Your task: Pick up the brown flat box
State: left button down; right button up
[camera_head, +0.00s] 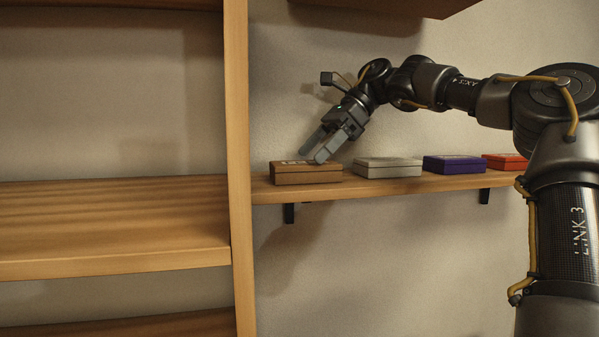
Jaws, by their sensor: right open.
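The brown flat box (306,174) lies on a narrow wooden wall shelf (400,187), at its left end beside the upright post. My right gripper (312,157) is open, with its fingers pointing down and to the left just above the box. The fingertips overlap the box's top in the picture; I cannot tell whether they touch it. Nothing is held between the fingers. Part of the box's top is hidden behind the fingers. My left gripper is not in view.
A grey box (388,168), a purple box (454,165) and a red box (505,161) stand in a row to the right on the same shelf. A wooden post (238,120) rises close to the brown box's left. The bookcase shelf (110,230) at left is empty.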

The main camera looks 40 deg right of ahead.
aim_at(307, 162)
jog(key=shift+s+a+r, duration=0.1)
jog(key=shift+s, duration=0.65)
jog(key=shift+s+a+f+p, duration=0.2)
jog(key=shift+a+p, duration=0.1)
jog(key=shift+p, duration=0.25)
jog(key=x, duration=0.2)
jog(key=p+x, duration=0.1)
jog(key=x, duration=0.1)
jog(key=shift+w+d+r, duration=0.1)
jog(key=shift+w, duration=0.4)
jog(key=shift+s, duration=0.3)
jog(key=shift+c, duration=0.4)
jog(key=shift+w, duration=0.1)
jog(key=c, duration=1.1)
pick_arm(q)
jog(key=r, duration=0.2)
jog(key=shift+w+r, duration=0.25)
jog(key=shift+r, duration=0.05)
pick_arm(e)
jog(key=shift+o, duration=0.2)
